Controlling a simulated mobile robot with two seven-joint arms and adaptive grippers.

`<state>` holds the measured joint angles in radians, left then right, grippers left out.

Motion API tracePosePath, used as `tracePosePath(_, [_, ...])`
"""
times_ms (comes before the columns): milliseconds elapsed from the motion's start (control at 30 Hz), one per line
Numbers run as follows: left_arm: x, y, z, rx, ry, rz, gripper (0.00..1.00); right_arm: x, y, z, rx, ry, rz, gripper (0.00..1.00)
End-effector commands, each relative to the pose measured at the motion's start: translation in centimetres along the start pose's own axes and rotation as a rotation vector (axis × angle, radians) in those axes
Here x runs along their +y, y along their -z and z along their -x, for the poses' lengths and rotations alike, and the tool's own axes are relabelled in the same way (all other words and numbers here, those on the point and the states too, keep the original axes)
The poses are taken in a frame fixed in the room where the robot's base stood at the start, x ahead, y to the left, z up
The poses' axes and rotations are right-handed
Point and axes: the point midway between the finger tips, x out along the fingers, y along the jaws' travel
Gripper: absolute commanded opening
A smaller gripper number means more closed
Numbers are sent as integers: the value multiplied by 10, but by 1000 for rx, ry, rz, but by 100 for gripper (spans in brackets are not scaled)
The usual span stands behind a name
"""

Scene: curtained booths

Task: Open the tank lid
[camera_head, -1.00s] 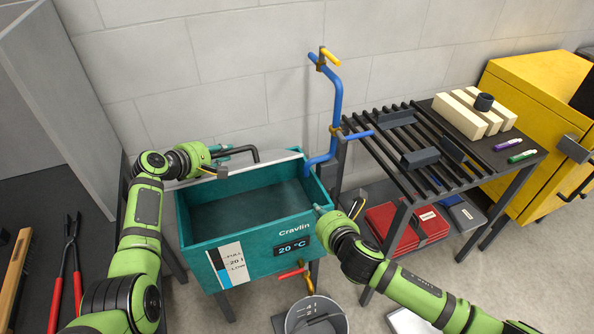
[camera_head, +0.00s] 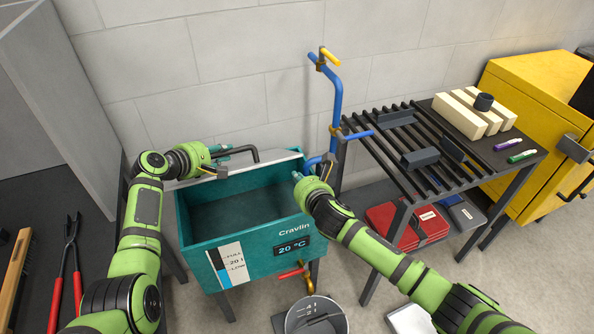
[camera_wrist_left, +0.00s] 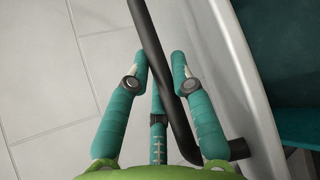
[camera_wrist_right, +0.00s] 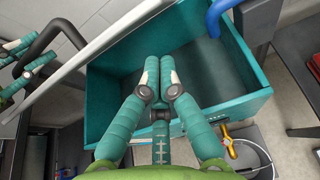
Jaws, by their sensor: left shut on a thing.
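The teal tank (camera_head: 215,240) stands in the middle with its inside open to view. Its pale lid (camera_head: 283,160) is raised along the back edge, seen nearly edge-on; it also shows in the left wrist view (camera_wrist_left: 233,60). The black lid handle (camera_head: 256,152) sticks out behind the lid. My left gripper (camera_head: 226,151) is at this handle, with its fingers on either side of the bar (camera_wrist_left: 150,28) in the left wrist view. My right gripper (camera_head: 297,177) is over the tank's right side, fingers together and empty in the right wrist view (camera_wrist_right: 159,66).
A blue pipe (camera_head: 337,100) with a yellow handle rises at the tank's back right corner. A slatted rack (camera_head: 400,150) stands to the right. A bucket (camera_head: 316,318) is below the red tap (camera_head: 290,273). A grey partition (camera_head: 60,90) stands at left.

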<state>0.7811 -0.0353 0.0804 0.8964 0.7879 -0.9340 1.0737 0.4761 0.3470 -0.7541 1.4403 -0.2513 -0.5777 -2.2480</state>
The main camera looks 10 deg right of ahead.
Motion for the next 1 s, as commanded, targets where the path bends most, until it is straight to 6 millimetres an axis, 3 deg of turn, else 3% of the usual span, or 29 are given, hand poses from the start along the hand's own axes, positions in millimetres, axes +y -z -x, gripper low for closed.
tracePosePath(200, [0, 1, 0, 1, 1, -4, 0, 0, -18, -5, 2, 0, 0, 0])
tracePosePath(867, [-2, 1, 0, 1, 4, -4, 0, 0, -29, -6, 3, -1, -1, 0])
tracePosePath(900, [-2, 1, 0, 1, 4, -4, 27, 0, -29, -6, 3, -1, -1, 0])
tracePosePath(967, [-2, 1, 0, 1, 5, -3, 49, 0, -29, -6, 3, -1, -1, 0])
tracePosePath(1000, [-2, 1, 0, 1, 5, -3, 49, 0, -29, -6, 3, -1, -1, 0])
